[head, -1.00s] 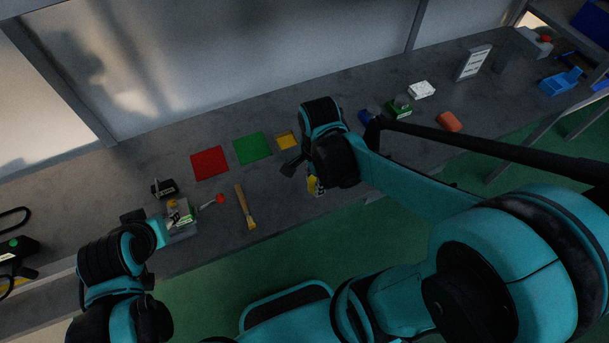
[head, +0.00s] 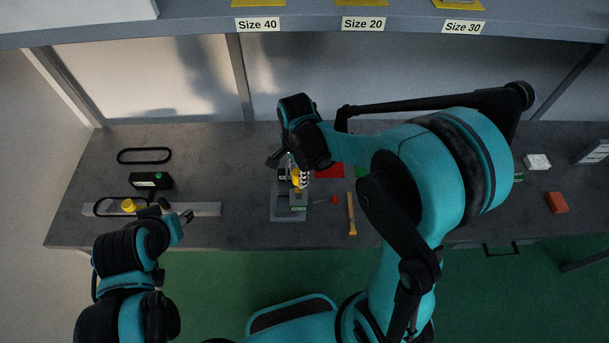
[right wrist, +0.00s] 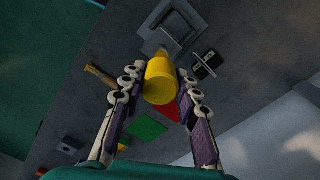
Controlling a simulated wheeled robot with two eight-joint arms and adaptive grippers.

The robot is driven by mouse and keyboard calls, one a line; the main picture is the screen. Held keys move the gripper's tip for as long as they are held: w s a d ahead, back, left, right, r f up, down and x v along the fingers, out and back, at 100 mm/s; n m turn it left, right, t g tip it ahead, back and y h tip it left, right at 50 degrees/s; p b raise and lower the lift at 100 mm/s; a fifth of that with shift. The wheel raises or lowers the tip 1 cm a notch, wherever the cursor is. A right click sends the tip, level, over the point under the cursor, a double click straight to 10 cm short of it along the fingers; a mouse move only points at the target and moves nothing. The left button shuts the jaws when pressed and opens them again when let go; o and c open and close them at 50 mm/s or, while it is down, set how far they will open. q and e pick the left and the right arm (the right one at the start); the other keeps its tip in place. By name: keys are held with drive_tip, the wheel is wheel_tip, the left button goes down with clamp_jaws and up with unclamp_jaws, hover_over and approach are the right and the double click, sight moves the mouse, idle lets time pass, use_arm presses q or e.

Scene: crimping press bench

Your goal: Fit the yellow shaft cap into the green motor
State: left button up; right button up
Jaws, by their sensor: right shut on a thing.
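My right gripper (head: 294,180) is shut on the yellow shaft cap (right wrist: 161,81), a smooth cylinder between its two fingers in the right wrist view. In the head view it is over the grey press stand (head: 288,214), left of the red mat. Whether the cap touches anything below is hidden.
A wooden-handled brush (head: 351,214) lies right of the stand. A black box with a green button (head: 151,180), a black belt (head: 144,156) and a grey rail (head: 200,209) are at left. An orange block (head: 557,202) and a white block (head: 537,161) lie far right.

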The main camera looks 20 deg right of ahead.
sight(298, 190)
drive_tip(key=shift+a, duration=0.15)
idle(0.3)
drive_tip(key=shift+f+b, duration=2.65)
drive_tip(key=shift+f, duration=0.25)
drive_tip(key=shift+b, duration=0.3)
drive_tip(key=shift+f+b, duration=1.75)
drive_tip(key=shift+f, duration=0.25)
